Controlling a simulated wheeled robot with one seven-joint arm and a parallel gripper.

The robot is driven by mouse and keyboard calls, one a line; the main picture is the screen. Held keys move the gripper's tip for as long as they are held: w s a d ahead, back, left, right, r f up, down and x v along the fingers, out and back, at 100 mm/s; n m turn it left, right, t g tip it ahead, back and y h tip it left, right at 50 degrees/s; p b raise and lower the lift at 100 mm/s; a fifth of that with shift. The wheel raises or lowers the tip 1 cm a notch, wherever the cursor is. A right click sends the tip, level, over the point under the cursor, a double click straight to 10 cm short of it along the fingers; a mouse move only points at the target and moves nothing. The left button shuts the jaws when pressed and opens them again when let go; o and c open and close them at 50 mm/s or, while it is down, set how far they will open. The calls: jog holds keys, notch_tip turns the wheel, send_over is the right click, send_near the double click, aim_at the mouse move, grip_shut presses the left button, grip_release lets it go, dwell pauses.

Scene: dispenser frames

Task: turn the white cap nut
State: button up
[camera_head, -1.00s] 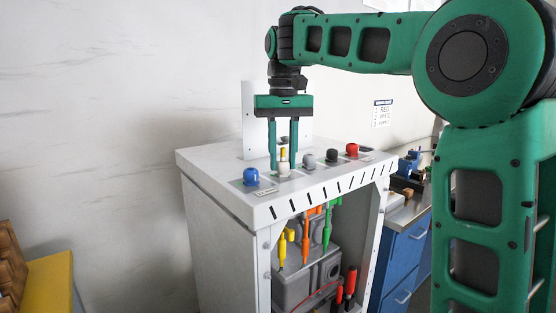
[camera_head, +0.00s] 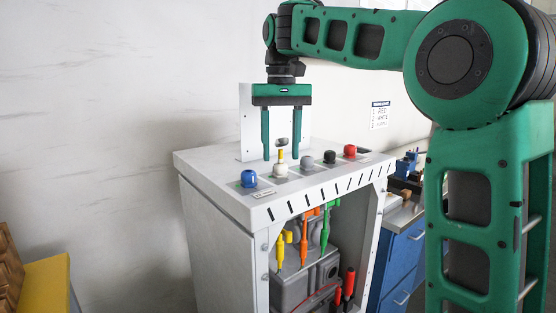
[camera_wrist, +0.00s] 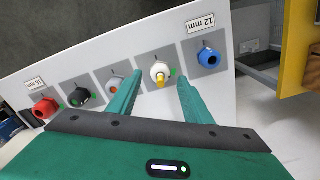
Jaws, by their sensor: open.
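The white cap nut (camera_head: 281,170) sits on the cabinet's top panel, second from the left in a row of coloured nuts, with a yellow pin standing up from it. My gripper (camera_head: 281,158) is open, its two green fingers pointing down, spread wide and apart from the nut, with tips a little above it. In the wrist view the white cap nut (camera_wrist: 159,72) and its yellow pin show between the fingertips of my gripper (camera_wrist: 160,82), touching neither.
On the panel are a blue nut (camera_head: 249,178) to the left, and grey (camera_head: 307,162), black (camera_head: 330,157) and red (camera_head: 350,151) nuts to the right. A plate (camera_head: 246,120) stands behind. A wall chart (camera_head: 380,115) hangs at the right.

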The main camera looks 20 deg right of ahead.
jog(key=shift+r, duration=2.3)
